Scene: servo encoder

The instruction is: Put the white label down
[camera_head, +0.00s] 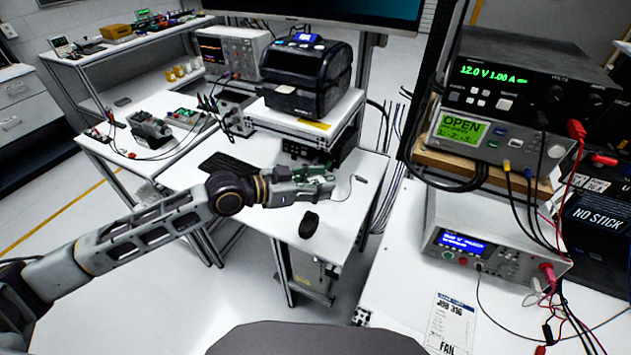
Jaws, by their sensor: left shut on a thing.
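My left arm comes in from the left and reaches over the white middle bench. My left gripper (322,184) is low over this bench, in front of the black label printer. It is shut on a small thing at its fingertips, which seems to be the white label. The label itself is too small, and too pale against the bench, to make out clearly. A green part shows right behind the gripper, and I cannot tell whether they touch. My right gripper is not in view.
The black label printer (306,76) stands on a white riser. A black mouse (309,225) lies in front of the gripper, and a black keyboard (229,166) is left of it. Stacked instruments (497,240) and a printed job sheet (451,323) are on the right bench.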

